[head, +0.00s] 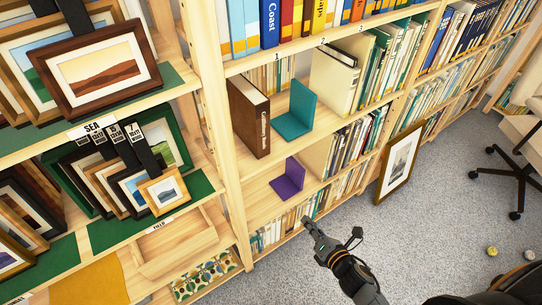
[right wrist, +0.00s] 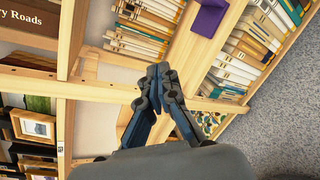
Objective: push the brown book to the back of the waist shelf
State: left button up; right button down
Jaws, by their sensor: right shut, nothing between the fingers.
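The brown book (head: 250,118) stands upright on a middle shelf in the head view, its lettered spine facing out near the shelf's front edge. Its spine also shows at the top left of the right wrist view (right wrist: 30,22). A teal bookend (head: 295,112) stands to its right on the same shelf. My right gripper (head: 307,221) is shut and empty, in front of the lower shelves, below and right of the book and clear of it. Its closed fingers show in the right wrist view (right wrist: 158,72). My left gripper is not in view.
A purple bookend (head: 289,180) stands one shelf lower, above a row of books. A wooden upright (head: 224,150) separates the book's bay from framed prints (head: 102,65) on the left. A framed picture (head: 400,165) leans at the shelf's foot.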

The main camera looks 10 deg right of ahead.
notch_tip(320, 180, up, 15)
jog(key=w+a+n+t+y, duration=0.2)
jog(key=a+n+t+y, duration=0.1)
jog(key=n, duration=0.8)
jog(key=p, duration=0.3)
send_near(265, 150)
jog(key=x, duration=0.7)
jog(key=shift+d+f, duration=0.1)
jog(key=b+x, duration=0.4)
jog(key=x, duration=0.3)
jog(key=shift+w+f, duration=0.15)
jog(key=shift+f, duration=0.05)
jog(key=shift+w+r, duration=0.2)
jog(key=shift+w, duration=0.05)
